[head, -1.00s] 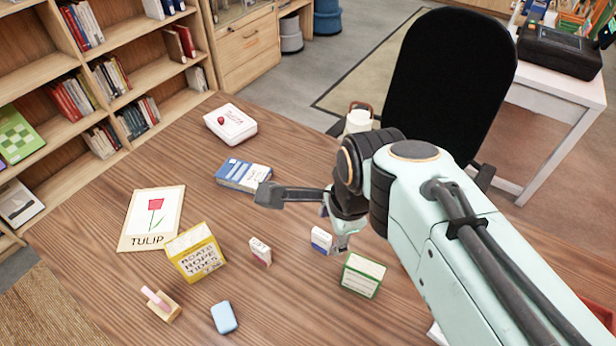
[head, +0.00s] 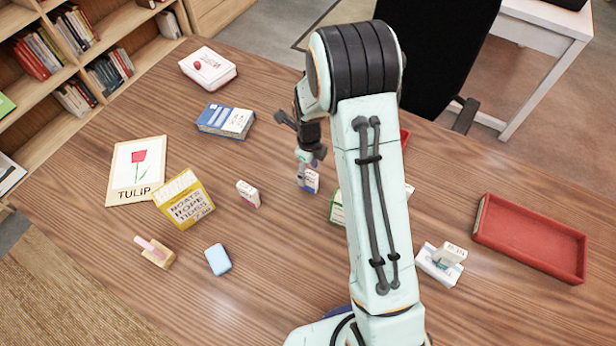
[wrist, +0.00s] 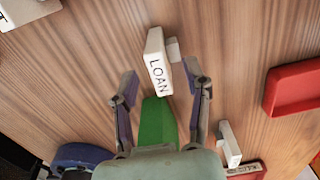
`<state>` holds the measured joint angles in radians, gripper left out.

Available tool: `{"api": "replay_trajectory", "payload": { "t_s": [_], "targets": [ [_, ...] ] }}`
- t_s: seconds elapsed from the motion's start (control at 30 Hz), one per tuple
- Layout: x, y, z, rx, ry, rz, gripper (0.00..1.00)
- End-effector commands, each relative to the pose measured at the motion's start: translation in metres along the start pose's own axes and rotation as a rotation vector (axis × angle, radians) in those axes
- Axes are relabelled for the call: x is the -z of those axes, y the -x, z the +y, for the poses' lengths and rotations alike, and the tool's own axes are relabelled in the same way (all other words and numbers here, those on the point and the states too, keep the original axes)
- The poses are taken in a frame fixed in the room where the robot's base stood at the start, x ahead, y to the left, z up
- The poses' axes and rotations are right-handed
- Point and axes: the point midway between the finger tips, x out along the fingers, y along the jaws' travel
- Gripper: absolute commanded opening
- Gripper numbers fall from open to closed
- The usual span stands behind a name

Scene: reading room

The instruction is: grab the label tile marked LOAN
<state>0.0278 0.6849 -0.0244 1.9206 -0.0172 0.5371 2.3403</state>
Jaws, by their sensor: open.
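The label tile marked LOAN (wrist: 157,64) is a small white block with dark letters, in the upper middle of the wrist view. My gripper (wrist: 160,80) is open, with a finger on each side of the tile's lettered end and visible gaps to both. In the head view my gripper (head: 306,168) is low over the table, close to a small white-and-blue block (head: 312,183). That block's marking cannot be read there and the gripper partly hides it.
A green-and-white box (head: 336,207) stands close by, partly behind my arm. A white-and-red block (head: 248,194) and a yellow box (head: 184,199) lie to the left. A red tray (head: 530,238) and a small white stack (head: 440,264) are on the right.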

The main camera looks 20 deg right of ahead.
Motion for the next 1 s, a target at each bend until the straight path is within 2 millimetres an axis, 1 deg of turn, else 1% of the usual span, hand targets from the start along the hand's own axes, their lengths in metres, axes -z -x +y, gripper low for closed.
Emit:
{"api": "replay_trajectory", "payload": {
  "t_s": [0.03,0.13,0.37,0.4,0.47,0.5,0.53,0.87,1.0],
  "targets": [
    [0.0,-0.0058,0.0003,-0.001,0.001,0.001,0.48],
    [-0.0002,-0.0115,0.0004,-0.001,0.001,0.0,0.48],
    [-0.0004,-0.0127,0.0002,0.0,0.001,-0.002,0.48],
    [-0.0004,-0.0127,0.0002,0.0,0.001,-0.002,0.42],
    [-0.0004,-0.0126,0.0002,0.0,0.001,-0.001,0.23],
    [-0.0003,-0.0126,0.0002,0.0,0.001,-0.001,0.1],
    [-0.0003,-0.0125,0.0002,0.0,0.001,-0.001,0.01],
    [-0.0002,-0.0125,0.0003,0.0,0.001,-0.001,0.0],
    [-0.0004,-0.0086,0.0,0.001,0.001,-0.002,0.0]
  ]
}}
